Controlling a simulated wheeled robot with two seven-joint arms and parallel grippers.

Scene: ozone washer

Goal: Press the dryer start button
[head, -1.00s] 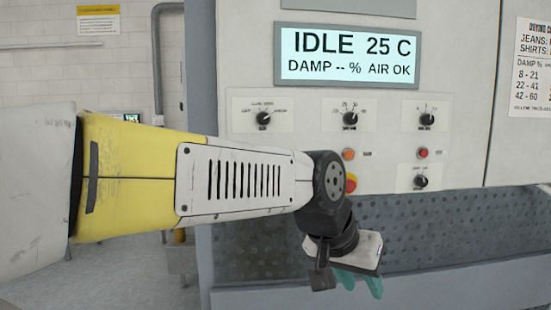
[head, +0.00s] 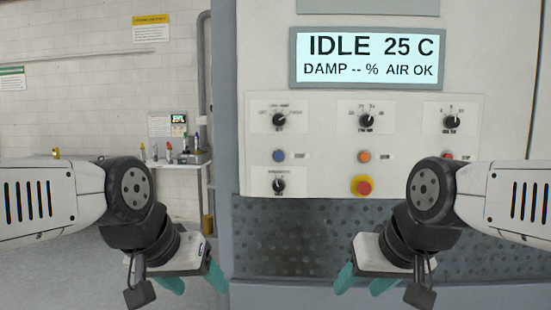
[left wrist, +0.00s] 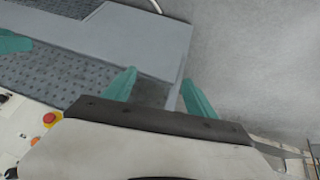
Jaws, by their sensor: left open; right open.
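The dryer panel (head: 320,115) has a blue button (head: 279,156), an orange button (head: 364,156) and a red button (head: 447,154) in a row. The button labels are too small to read. A display (head: 367,57) reads IDLE 25 C, DAMP -- %, AIR OK. My left gripper (head: 194,283) is open and empty, below and left of the buttons. Its teal fingers also show in the left wrist view (left wrist: 160,92). My right gripper (head: 362,284) is open and empty, below the orange button.
A red mushroom button (head: 362,186) on a yellow base sits below the orange button. Several black knobs, such as this one (head: 366,121), lie above. A perforated grey surface (head: 290,235) lies below the panel. A bench (head: 160,163) with small items stands at the back left.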

